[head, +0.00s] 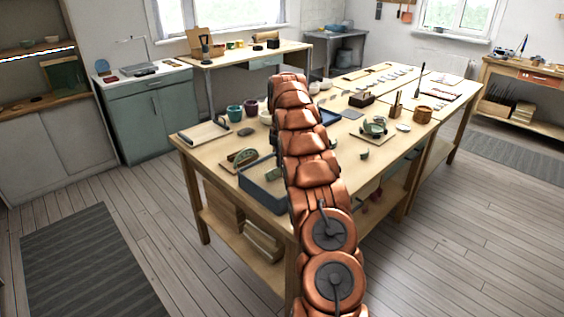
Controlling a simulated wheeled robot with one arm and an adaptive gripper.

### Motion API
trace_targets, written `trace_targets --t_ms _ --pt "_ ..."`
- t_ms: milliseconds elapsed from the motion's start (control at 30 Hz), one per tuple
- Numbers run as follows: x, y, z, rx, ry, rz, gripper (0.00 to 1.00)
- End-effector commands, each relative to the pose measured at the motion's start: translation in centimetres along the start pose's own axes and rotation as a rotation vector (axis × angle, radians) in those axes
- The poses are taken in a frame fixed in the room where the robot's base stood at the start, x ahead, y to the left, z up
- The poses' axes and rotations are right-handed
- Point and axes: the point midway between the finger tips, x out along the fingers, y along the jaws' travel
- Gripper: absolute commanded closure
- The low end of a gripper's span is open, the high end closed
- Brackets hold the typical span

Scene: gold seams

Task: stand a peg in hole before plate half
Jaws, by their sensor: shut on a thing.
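A green, half-round piece (244,156) that looks like the plate half stands upright at the near left part of the wooden worktable (205,152), on or against a small brown base. I cannot make out a hole before it; the details are too small. I cannot pick out the peg. My copper-coloured arm reaches up through the middle of the head view and over the table. My gripper does not show; the arm hides its far end, so anything it holds is hidden too.
A blue-grey tray (262,198) sits at the near table edge, close to my arm. A white board (204,133), a teal cup (235,113) and a dark red cup (251,107) stand behind. A brown pot (422,115) is at right.

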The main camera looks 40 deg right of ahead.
Motion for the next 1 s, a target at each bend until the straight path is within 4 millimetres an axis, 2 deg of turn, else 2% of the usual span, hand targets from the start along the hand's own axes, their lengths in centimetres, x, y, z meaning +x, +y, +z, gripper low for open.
trace_targets --t_ms 367,400,633,900,1000 --pt "0.23 -0.03 -0.06 0.0 0.003 -0.003 1.0" --pt "0.24 -0.03 -0.06 0.0 0.003 -0.003 0.91" --pt "0.27 -0.02 -0.08 -0.001 0.004 -0.003 0.67" --pt "0.19 0.01 -0.08 -0.001 0.003 -0.002 0.64" --pt "0.17 0.01 -0.08 -0.001 0.002 -0.002 0.53"
